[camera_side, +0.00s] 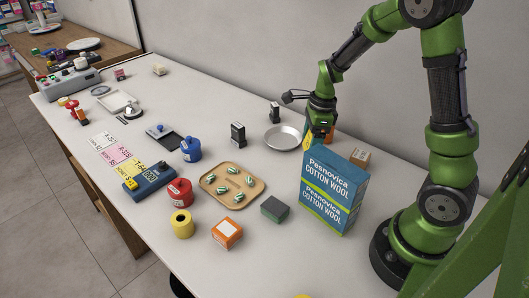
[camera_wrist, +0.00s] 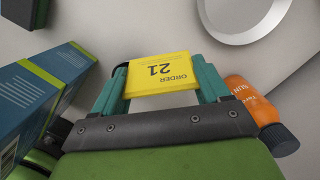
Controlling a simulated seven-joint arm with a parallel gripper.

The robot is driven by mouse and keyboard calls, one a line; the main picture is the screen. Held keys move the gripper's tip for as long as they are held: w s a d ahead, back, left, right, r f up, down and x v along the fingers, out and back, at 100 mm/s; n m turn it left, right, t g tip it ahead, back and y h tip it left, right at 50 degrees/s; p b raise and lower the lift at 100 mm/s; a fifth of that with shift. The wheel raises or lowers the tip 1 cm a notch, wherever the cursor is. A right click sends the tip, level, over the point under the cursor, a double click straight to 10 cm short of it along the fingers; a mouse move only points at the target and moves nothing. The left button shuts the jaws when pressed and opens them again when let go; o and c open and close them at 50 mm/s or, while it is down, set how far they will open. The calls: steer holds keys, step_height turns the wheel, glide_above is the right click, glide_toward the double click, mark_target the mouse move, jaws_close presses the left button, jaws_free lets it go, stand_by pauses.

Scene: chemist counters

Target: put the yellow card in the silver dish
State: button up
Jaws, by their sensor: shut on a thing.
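The yellow card (camera_wrist: 160,72), printed "ORDER 21", is held between the two fingers of my gripper (camera_wrist: 160,85) in the wrist view. In the side view my gripper (camera_side: 318,135) is behind the top of the cotton wool box, and a bit of the yellow card (camera_side: 308,140) shows at its left. The silver dish (camera_side: 283,137) is a shallow round dish on the counter, just left of my gripper. It shows empty at the top right of the wrist view (camera_wrist: 240,15), apart from the card.
The tall blue and green cotton wool box (camera_side: 332,190) stands close in front of my gripper. An orange bottle (camera_wrist: 250,100) lies or stands beside the right finger. A small black item (camera_side: 238,134) stands left of the dish. A wooden tray (camera_side: 207,190) holds several wrapped sweets.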

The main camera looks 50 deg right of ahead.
steer(key=w+d, duration=0.1)
steer(key=w, duration=0.3)
steer(key=w+d+f, duration=0.1)
steer(key=w, duration=0.3)
steer(key=w+d, duration=0.2)
steer(key=w, duration=0.3)
steer(key=shift+f, duration=1.9)
steer(key=shift+s+f, duration=0.1)
steer(key=o, duration=0.8)
